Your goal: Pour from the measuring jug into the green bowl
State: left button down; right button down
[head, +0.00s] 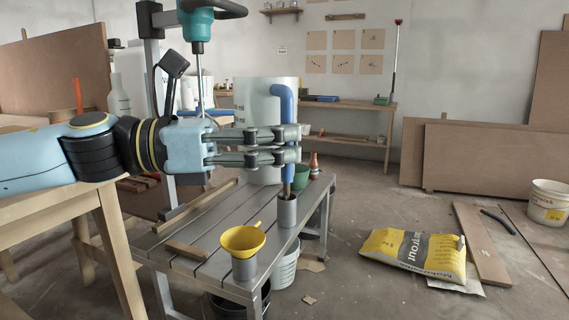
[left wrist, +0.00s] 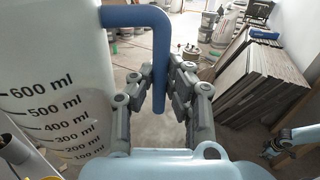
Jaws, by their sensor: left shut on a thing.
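The measuring jug (head: 259,100) is a whitish translucent vessel with a blue handle (head: 288,135), and it looks upright. My left gripper (head: 297,146) is shut on the handle. The left wrist view shows the jug (left wrist: 60,75) with its ml marks at the left and the handle between the fingers (left wrist: 165,85). The green bowl (head: 302,184) shows partly behind the handle, on the slatted table. I cannot tell whether the jug's base touches the table. A pale blue and grey part at the right of the left wrist view seems to be my right gripper (left wrist: 278,147); its fingers are unclear.
A yellow funnel (head: 243,240) sits on a grey cylinder at the slatted table's (head: 190,262) front. Another grey cylinder (head: 287,213) stands below the handle. A teal drill on a stand (head: 196,25) rises beside my left arm. A grout bag (head: 412,252) lies on the floor.

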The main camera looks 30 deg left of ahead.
aim_at(300, 180)
jog(key=i+l+u, duration=0.3)
jog(key=i+l, duration=0.2)
jog(key=i, duration=0.2)
jog(key=i+l+u, duration=0.35)
jog(key=i+l, duration=0.25)
jog(key=i+l+u, duration=0.3)
jog(key=i+l, duration=0.25)
jog(key=l, duration=0.25)
